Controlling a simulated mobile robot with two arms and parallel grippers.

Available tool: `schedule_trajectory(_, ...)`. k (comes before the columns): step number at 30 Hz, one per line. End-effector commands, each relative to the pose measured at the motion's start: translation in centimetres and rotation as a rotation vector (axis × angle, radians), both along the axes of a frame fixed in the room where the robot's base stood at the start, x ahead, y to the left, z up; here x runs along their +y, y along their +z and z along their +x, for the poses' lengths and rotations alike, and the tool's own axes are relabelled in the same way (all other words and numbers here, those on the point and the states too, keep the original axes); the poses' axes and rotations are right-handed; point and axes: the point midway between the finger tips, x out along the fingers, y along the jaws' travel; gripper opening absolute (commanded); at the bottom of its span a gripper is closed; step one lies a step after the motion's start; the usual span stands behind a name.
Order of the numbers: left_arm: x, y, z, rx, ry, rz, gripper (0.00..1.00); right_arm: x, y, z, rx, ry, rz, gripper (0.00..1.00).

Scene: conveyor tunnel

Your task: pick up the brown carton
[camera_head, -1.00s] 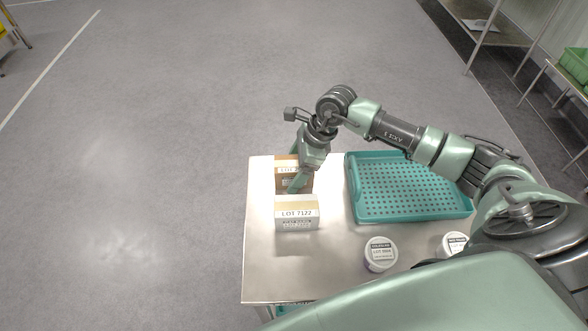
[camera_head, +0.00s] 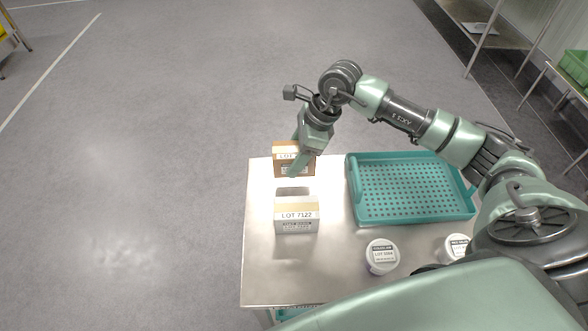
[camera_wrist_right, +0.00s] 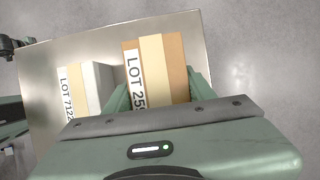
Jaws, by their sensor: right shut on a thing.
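The brown carton (camera_head: 284,167) has a white lot label and is held above the back left of the steel table, with a shadow on the table below it. My right gripper (camera_head: 297,164) is shut on it. In the right wrist view the brown carton (camera_wrist_right: 178,66) sits between the two green fingers (camera_wrist_right: 160,92), its label partly reading "LOT 25". My left gripper is not in view.
A white carton (camera_head: 297,222) marked LOT 7122 stands on the table (camera_head: 262,262) in front of the brown one. A teal perforated tray (camera_head: 410,219) lies to the right. Two round white-lidded tubs (camera_head: 381,256) (camera_head: 453,248) stand near the front.

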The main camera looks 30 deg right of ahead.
Motion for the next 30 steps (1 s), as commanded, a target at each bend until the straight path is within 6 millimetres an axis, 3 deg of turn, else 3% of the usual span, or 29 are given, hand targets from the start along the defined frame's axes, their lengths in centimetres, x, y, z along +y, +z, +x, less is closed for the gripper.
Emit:
schedule_trajectory(9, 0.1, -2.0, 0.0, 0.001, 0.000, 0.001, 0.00, 0.0, 8.9, 0.2, -0.010, 0.000, 0.001, 0.03)
schedule_trajectory(15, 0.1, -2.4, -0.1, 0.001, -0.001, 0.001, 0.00, 0.0, 12.7, 0.1, -0.006, -0.001, 0.001, 0.03)
schedule_trajectory(21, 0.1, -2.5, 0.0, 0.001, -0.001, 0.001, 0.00, 0.0, 14.3, 0.0, -0.001, 0.000, 0.000, 0.03)
schedule_trajectory(30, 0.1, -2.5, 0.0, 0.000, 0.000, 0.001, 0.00, 0.0, 14.5, 0.0, 0.000, 0.000, 0.001, 0.03)
